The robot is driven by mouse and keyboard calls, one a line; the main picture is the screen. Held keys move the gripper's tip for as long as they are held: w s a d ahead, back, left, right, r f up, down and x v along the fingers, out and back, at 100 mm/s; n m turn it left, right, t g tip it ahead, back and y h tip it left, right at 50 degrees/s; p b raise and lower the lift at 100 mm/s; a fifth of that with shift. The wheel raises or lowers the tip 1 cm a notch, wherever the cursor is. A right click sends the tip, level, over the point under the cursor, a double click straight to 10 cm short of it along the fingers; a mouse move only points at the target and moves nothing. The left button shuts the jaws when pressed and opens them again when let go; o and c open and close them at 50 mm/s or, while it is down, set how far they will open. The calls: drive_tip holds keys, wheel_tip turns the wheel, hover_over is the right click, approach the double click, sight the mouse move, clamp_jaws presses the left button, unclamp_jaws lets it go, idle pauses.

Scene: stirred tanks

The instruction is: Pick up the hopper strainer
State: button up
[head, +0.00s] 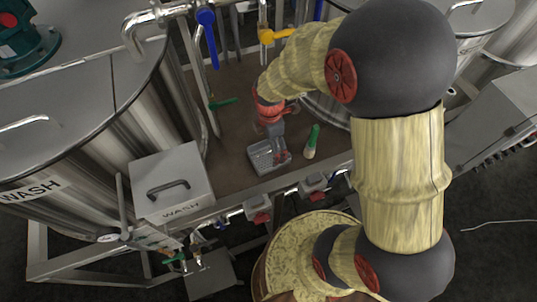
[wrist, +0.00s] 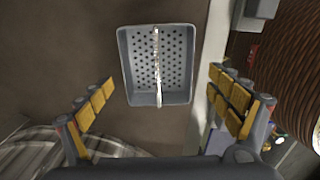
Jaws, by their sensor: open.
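The hopper strainer is a small grey tray-like basket with a perforated floor (wrist: 141,92) and a thin pale handle (wrist: 157,65) across its middle. It sits on the brown deck between the tanks. In the head view the strainer (head: 258,160) is partly covered by my gripper (head: 280,157), which hangs above its right side. In the wrist view my gripper (wrist: 162,80) is open, with its yellow-padded fingers apart on either side of the strainer's near part. Nothing is between the pads. I cannot tell the exact height gap.
A green-and-white item (head: 311,142) stands right of the strainer. A grey box with a handle, marked WASH (head: 172,180), is at the left. Metal tanks flank the deck (head: 228,150). A blue-handled valve (head: 208,35) and a yellow-handled valve (head: 275,35) are behind.

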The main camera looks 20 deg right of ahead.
sight(269, 158)
drive_tip(key=shift+o, duration=0.7)
drive_tip(key=shift+s+f, duration=0.1)
drive_tip(key=shift+f, duration=0.75)
drive_tip(key=shift+w+f, duration=0.15)
drive_tip(key=shift+f, duration=1)
drive_tip(key=shift+w+f, duration=0.15)
drive_tip(key=shift+f, duration=1)
drive_tip(key=shift+c, duration=0.9)
drive_tip(key=c, duration=0.7)
drive_tip(key=shift+c, duration=0.7)
